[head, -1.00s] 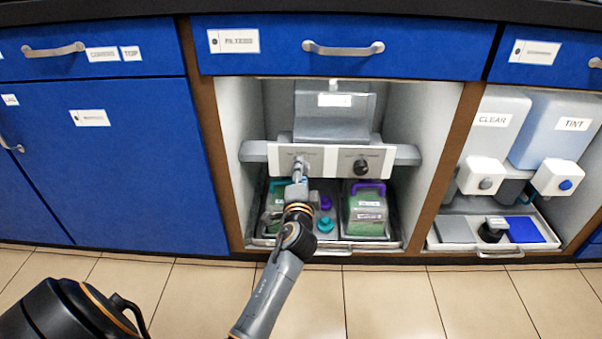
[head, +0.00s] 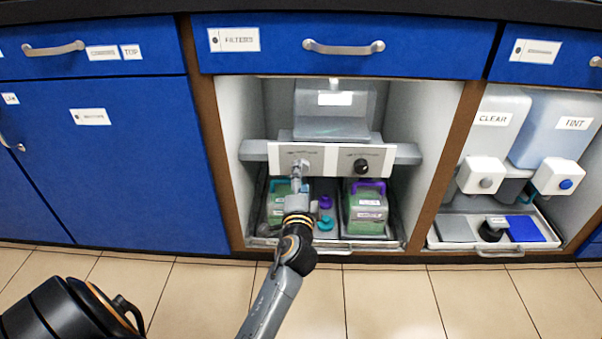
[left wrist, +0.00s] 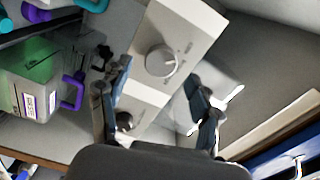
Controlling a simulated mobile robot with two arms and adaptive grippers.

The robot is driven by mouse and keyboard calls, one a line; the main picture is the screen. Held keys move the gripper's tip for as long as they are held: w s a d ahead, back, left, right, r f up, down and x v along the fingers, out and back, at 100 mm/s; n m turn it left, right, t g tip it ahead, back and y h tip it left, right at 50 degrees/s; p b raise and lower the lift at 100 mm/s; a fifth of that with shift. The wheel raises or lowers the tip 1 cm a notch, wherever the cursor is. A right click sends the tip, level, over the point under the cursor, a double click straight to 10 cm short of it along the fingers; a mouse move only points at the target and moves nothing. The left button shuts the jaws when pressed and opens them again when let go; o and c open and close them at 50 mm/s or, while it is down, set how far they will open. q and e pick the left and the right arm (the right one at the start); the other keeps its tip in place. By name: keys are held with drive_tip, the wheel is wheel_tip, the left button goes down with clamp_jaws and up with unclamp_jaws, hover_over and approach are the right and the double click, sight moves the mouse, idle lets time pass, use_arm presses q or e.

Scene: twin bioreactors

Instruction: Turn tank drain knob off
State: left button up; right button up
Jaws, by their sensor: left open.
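A pale control panel (head: 330,160) crosses the front of the open bay, below a grey tank (head: 335,110). Its right knob is black (head: 361,166). Its left knob is mostly hidden by my left gripper (head: 297,172) in the head view. In the left wrist view this light grey round knob (left wrist: 160,60) shows clearly, with a pale pointer mark and small unreadable print around it. My left gripper (left wrist: 158,72) is open there, a finger on either side of the knob; contact cannot be told. The black knob (left wrist: 125,120) is partly hidden behind one finger. My right gripper is out of view.
Below the panel, a tray (head: 345,245) holds green containers, one with a purple handle (head: 367,212). Bay side walls (head: 430,130) stand close on both sides. CLEAR (head: 495,118) and TINT (head: 572,125) dispensers stand in the right bay.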

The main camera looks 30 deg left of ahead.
use_arm(q)
drive_tip(key=v, duration=0.4)
idle(0.4)
